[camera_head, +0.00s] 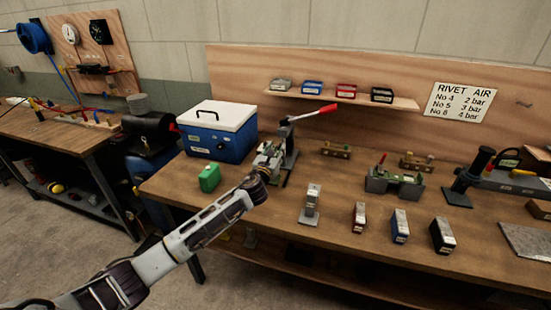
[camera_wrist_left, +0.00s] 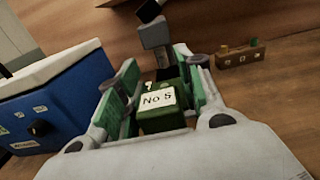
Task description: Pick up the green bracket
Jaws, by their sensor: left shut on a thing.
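The green bracket (camera_wrist_left: 160,108) shows in the left wrist view as a dark green block with a white "No 5" label. It sits between the two fingers of my left gripper (camera_wrist_left: 150,92), which is shut on it. In the head view my left gripper (camera_head: 268,156) is over the bench just in front of the lever press, and it mostly hides the bracket. I cannot tell whether the bracket touches the bench. My right gripper is not in view.
A lever press (camera_head: 289,140) with a red handle stands close behind my left gripper. A blue cooler (camera_head: 215,140) and a green container (camera_head: 209,178) are to its left. Grey (camera_head: 311,206), red (camera_head: 358,218), blue (camera_head: 400,226) and black (camera_head: 443,236) pieces stand along the front.

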